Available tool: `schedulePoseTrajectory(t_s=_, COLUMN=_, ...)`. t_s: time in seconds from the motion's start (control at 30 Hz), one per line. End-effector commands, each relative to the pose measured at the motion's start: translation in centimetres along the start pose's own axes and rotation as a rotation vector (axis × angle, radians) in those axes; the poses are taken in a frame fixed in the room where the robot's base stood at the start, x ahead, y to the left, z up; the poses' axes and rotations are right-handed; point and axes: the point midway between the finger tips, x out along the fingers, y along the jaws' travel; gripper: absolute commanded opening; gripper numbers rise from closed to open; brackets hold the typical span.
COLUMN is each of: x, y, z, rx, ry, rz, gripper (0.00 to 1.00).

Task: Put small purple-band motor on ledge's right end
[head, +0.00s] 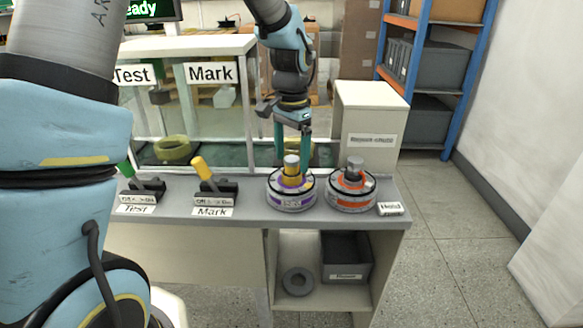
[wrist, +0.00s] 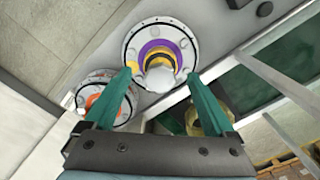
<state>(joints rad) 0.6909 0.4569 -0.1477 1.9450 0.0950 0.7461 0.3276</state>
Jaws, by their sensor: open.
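The purple-band motor (head: 291,199) stands upright on the ledge (head: 240,213). It is a grey disc with a yellow collar and a pale shaft on top. My gripper (head: 292,158) points down at it, with its two teal fingers apart around or just behind the shaft. In the wrist view the purple-band motor (wrist: 155,30) shows beyond the open fingertips (wrist: 160,75), with its shaft between them. I cannot tell whether the fingers touch it. At the ledge's right end, a small white label (head: 390,208) lies beside an orange-band motor.
The orange-band motor (head: 351,190) stands close right of the purple one; the wrist view shows it (wrist: 95,90) beside a finger. Levers with yellow (head: 203,168) and green handles stand left. A white box (head: 371,115) stands behind right. A grey bin (head: 346,257) sits below.

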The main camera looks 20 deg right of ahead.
Motion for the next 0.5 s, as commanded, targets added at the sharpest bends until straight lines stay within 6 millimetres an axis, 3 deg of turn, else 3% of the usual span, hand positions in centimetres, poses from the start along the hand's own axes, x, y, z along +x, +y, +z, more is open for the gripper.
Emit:
schedulePoseTrajectory(t_s=0.2, x=-4.7, y=-0.1, z=-0.1, rx=-0.001, ry=0.004, rz=-0.003, gripper=0.89)
schedulePoseTrajectory(t_s=0.5, x=-8.2, y=-0.1, z=0.0, rx=0.000, ry=0.001, rz=-0.001, gripper=0.89)
